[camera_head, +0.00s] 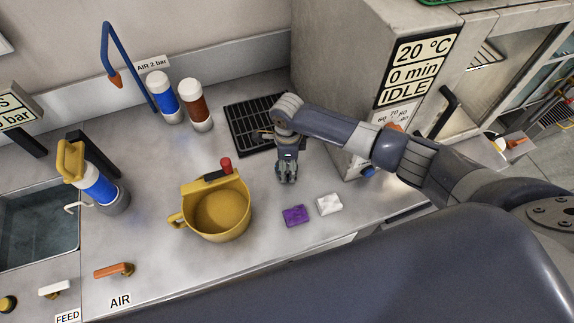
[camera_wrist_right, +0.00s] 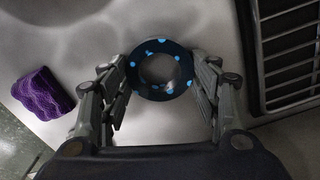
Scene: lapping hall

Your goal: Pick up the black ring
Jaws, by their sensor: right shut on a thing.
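The black ring (camera_wrist_right: 134,84) shows in the right wrist view, dark with bright blue spots and an open centre. My right gripper (camera_wrist_right: 160,88) has its fingers on either side of the ring and is shut on it. In the head view my right gripper (camera_head: 287,178) points down over the metal counter, between the black rack and the purple block. The ring cannot be made out there. I cannot tell whether the ring touches the counter. My left gripper is not in view.
A yellow jug (camera_head: 219,234) stands left of the right gripper. A purple block (camera_head: 296,216) and a white block (camera_head: 330,204) lie in front. A black rack (camera_head: 248,128) lies behind, beside a grey machine (camera_head: 345,60). Bottles (camera_head: 196,107) stand at the back.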

